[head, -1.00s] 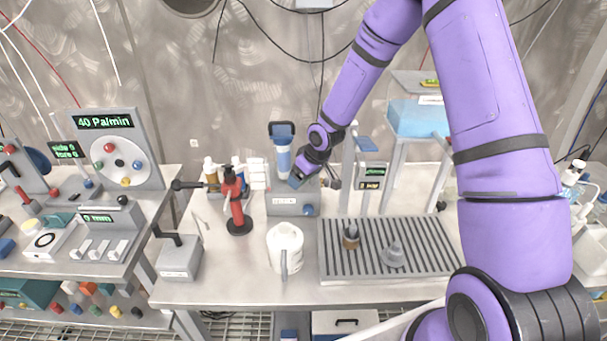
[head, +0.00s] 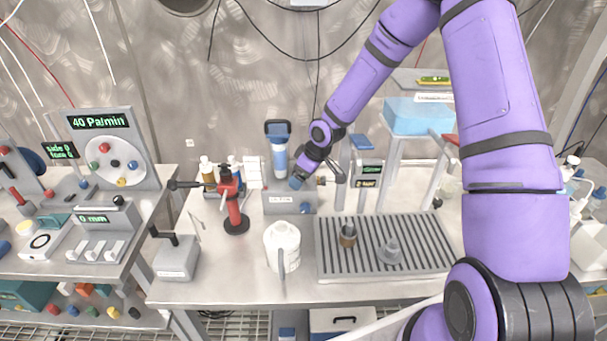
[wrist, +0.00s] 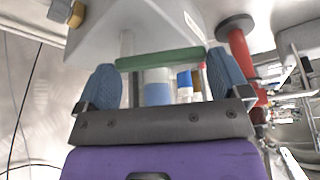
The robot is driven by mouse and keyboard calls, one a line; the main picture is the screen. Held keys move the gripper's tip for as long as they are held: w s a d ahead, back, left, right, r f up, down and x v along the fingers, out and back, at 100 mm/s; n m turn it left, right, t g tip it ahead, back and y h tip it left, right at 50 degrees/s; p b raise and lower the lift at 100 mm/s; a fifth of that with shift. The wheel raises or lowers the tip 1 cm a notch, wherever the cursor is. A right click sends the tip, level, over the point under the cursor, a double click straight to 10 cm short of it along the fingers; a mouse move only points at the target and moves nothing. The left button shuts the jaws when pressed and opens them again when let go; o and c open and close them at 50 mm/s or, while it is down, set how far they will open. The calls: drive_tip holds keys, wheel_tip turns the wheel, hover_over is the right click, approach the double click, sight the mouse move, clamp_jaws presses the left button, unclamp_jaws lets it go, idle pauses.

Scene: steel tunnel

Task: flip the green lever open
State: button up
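The green lever (wrist: 160,60) shows in the wrist view as a flat bar running across the picture on a grey housing (wrist: 135,30). My gripper (wrist: 165,80) has its two blue fingertips wide apart, one near each end of the bar. I cannot tell whether they touch it. In the head view my gripper (head: 298,182) is low over the grey box (head: 278,204) with a white label and a blue knob. The lever is not visible there; my gripper and wrist cover that spot.
A blue-capped cylinder (head: 279,150) stands just behind the box. A red stand (head: 233,208) and small bottles are to the left, a white jug (head: 282,246) in front. A slotted grey tray (head: 385,262) and a small display unit (head: 368,173) are to the right.

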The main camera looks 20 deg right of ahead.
drive_tip(key=v, duration=0.7)
drive_tip(key=shift+s+d+r, duration=0.1)
drive_tip(key=shift+s+r, duration=0.05)
drive_tip(key=shift+r, duration=0.05)
idle(0.3)
